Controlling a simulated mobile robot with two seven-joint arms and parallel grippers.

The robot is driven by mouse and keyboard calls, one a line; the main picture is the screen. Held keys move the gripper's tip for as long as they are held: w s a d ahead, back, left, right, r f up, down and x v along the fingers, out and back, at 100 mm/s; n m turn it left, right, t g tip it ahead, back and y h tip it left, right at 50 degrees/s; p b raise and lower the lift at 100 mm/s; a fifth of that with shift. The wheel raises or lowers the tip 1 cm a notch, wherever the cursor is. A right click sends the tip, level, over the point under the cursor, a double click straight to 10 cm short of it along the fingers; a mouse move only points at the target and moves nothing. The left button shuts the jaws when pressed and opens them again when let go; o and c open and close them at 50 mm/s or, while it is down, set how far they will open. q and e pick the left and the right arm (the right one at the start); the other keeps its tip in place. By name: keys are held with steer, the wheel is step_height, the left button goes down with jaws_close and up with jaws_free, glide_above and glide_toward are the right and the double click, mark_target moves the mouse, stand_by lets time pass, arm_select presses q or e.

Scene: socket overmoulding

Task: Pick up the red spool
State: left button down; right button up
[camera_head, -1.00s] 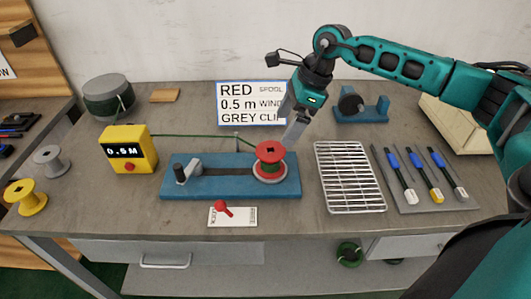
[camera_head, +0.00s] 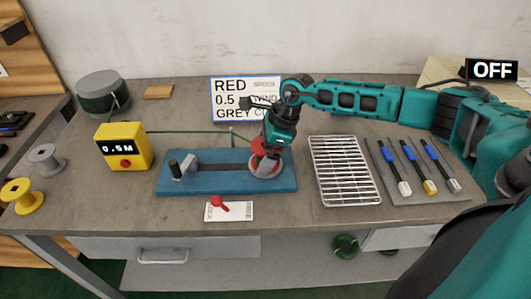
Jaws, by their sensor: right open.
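The red spool (camera_head: 257,161) sits upright at the right end of the blue winding fixture (camera_head: 215,185), with green wire on it. My right gripper (camera_head: 268,160) is open and has come down over the spool from above. Its fingers and wrist cover much of the spool, so I cannot tell whether they touch it. My left gripper is not in view.
A yellow length counter (camera_head: 124,148) reading 0.5M stands left of the fixture, with green wire running from it. A wire rack (camera_head: 345,171) and a tray of tools (camera_head: 420,170) lie to the right. A card with a red lever (camera_head: 229,211) lies in front.

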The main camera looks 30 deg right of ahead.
steer(key=c, duration=0.9)
steer(key=shift+r, duration=0.1)
